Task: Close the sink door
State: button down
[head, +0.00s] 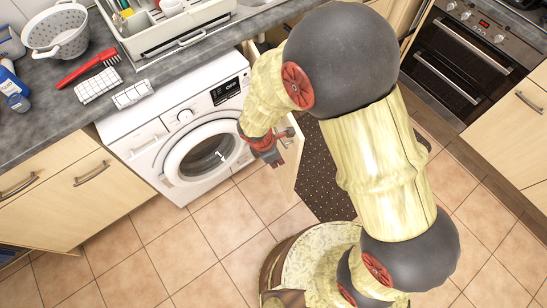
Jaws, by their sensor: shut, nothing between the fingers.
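The sink door (291,168) is a pale wood cabinet panel standing ajar, swung out into the room beside the washing machine. I see it at a steep angle. A metal handle (287,132) shows on its side facing the washing machine. My gripper (273,160) is shut and empty, pointing down just left of the door, close to the handle. I cannot tell whether it touches the door. My arm hides much of the door's upper part and most of the cabinet opening behind it.
A white washing machine (184,140) stands left of the door. An oven (460,65) is at the upper right. A dark dotted mat (325,175) lies right of the door. The tiled floor (215,250) in front is clear. A dish rack (170,33) stands on the counter.

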jog(key=shift+w+d+f+b, duration=0.1)
jog(key=shift+w+d+b, duration=0.1)
jog(key=shift+d, duration=0.45)
jog(key=shift+w+d+f+b, duration=0.15)
jog(key=shift+w+d, duration=0.1)
jog(key=shift+d, duration=0.4)
jog(key=shift+w+d+f+b, duration=0.1)
jog(key=shift+w+d+b, duration=0.1)
jog(key=shift+d, duration=0.45)
